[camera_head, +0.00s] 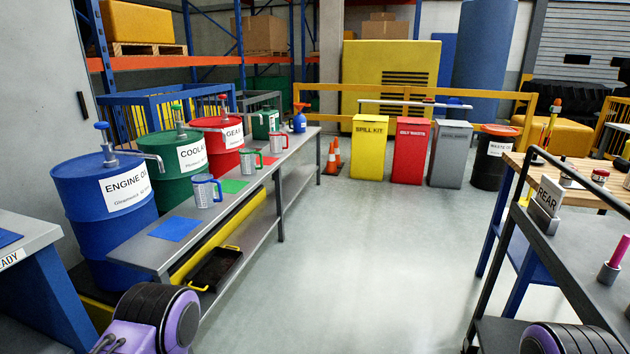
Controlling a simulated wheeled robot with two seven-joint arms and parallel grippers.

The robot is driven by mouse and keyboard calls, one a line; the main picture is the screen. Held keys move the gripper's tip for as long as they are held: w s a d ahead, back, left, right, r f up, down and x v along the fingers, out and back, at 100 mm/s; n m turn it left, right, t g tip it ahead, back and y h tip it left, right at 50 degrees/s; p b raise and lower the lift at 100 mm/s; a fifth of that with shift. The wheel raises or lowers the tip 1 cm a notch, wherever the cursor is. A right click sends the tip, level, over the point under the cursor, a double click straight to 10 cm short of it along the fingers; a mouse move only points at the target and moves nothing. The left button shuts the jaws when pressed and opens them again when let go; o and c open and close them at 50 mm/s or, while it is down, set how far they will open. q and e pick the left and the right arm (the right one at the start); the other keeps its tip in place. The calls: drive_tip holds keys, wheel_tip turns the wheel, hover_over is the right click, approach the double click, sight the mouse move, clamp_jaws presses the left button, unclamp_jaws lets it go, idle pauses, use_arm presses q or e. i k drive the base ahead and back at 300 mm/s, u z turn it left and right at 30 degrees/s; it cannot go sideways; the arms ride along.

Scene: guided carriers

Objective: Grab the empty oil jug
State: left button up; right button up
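A clear measuring jug with a blue rim and handle (205,190) stands upright on the grey bench (165,262), behind a blue mat (173,229) and close to the blue ENGINE OIL drum (108,205). A similar jug with green trim (251,160) stands farther back near a green mat (235,186). A third with red trim (278,142) stands beyond it near a red mat. The jugs look pale inside; I cannot tell for sure what they hold. Neither gripper shows; only purple and black parts of my arms appear at the bottom left and bottom right.
Green COOLANT (184,187) and red GEAR (222,150) drums with pumps line the bench's left side. A black tray (217,268) lies on its lower shelf. A dark REAR cart (575,250) stands right. The middle floor (350,250) is clear, with bins behind.

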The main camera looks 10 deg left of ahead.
sight(203, 184)
drive_tip(key=u, duration=0.45)
drive_tip(key=i, duration=2.15)
drive_tip(key=u, duration=0.5)
